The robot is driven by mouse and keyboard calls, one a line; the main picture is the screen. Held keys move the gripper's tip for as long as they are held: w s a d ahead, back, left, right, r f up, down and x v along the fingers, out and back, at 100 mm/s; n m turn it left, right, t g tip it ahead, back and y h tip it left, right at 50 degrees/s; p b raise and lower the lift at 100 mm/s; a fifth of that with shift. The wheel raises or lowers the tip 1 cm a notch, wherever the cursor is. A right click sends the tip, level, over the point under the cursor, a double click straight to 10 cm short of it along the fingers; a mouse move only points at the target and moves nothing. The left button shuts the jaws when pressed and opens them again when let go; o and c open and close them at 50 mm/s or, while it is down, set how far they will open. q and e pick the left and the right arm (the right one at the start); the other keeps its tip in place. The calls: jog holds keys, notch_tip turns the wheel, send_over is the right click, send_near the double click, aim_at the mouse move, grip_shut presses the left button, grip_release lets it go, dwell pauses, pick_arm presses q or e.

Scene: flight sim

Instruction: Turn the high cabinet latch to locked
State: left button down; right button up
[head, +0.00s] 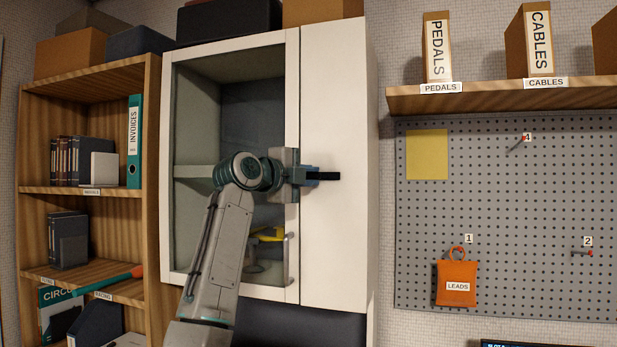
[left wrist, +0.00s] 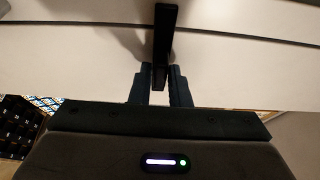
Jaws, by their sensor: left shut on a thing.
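The high cabinet (head: 335,90) is white, with a glass door on the left and a plain white panel on the right. Its latch (head: 326,176) is a black bar that lies about level, its free end over the white panel. My left gripper (head: 306,177) is shut on the latch and hides its left part. In the left wrist view the black latch (left wrist: 164,45) stands between the two fingers of my left gripper (left wrist: 160,85) and reaches past a dark seam in the white front. My right gripper is not in view.
A vertical door handle (head: 289,259) is below my arm. A yellow item (head: 268,234) shows behind the glass. A wooden bookshelf (head: 151,150) stands close on the left. A pegboard (head: 500,200) with an orange pouch (head: 456,284) is on the right, under a wooden shelf (head: 480,96).

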pick_arm(q)
jog(key=c, duration=1.4)
grip_release()
jog(key=shift+c, duration=0.2)
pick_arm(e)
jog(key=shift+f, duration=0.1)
pick_arm(q)
jog(key=shift+s+a+f+b, duration=0.1)
jog(key=shift+s+a+b, duration=0.15)
jog(key=shift+s+b, duration=0.05)
jog(key=b+v, duration=0.3)
jog(key=v, duration=0.7)
jog(key=shift+b, duration=0.4)
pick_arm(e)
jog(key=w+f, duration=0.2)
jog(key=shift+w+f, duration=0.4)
